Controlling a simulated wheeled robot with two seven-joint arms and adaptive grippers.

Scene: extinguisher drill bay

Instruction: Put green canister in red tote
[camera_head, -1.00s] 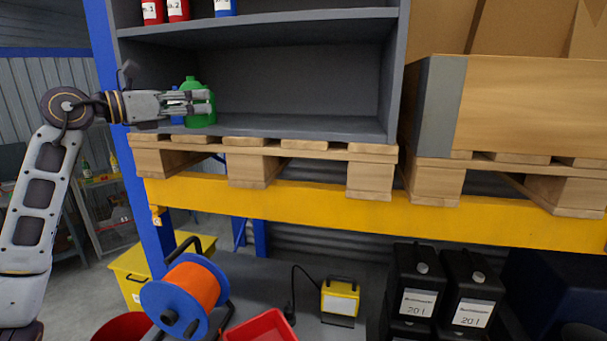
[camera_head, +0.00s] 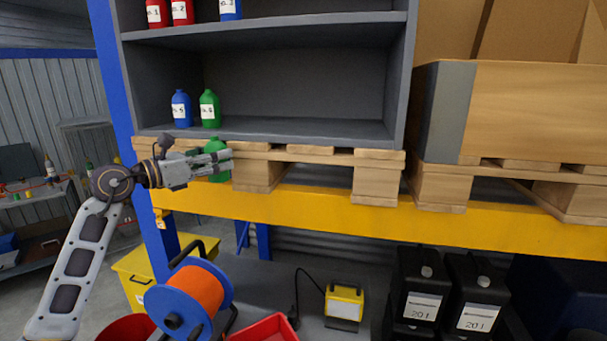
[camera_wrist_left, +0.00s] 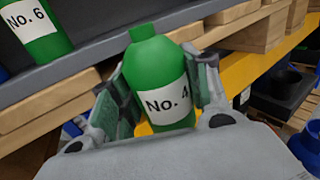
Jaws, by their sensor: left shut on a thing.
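My left gripper (camera_head: 220,161) is shut on a green canister (camera_head: 217,147) and holds it in front of the pallet edge, just below the shelf floor. In the left wrist view this canister (camera_wrist_left: 152,62) sits upright between the two fingers, its white label reading "No. 4". Another green canister (camera_head: 209,107) stands on the shelf; the wrist view shows it (camera_wrist_left: 32,15) labelled "No. 6". The red tote (camera_head: 265,330) is low at the bottom edge of the head view, only partly in frame. My right gripper is not in view.
A blue canister (camera_head: 181,109) stands beside the shelved green one. A yellow beam (camera_head: 300,204) runs below the pallet. A cable reel (camera_head: 190,298), a yellow lamp (camera_head: 343,302), black jerrycans (camera_head: 420,285) and a round red container (camera_head: 124,328) are lower down.

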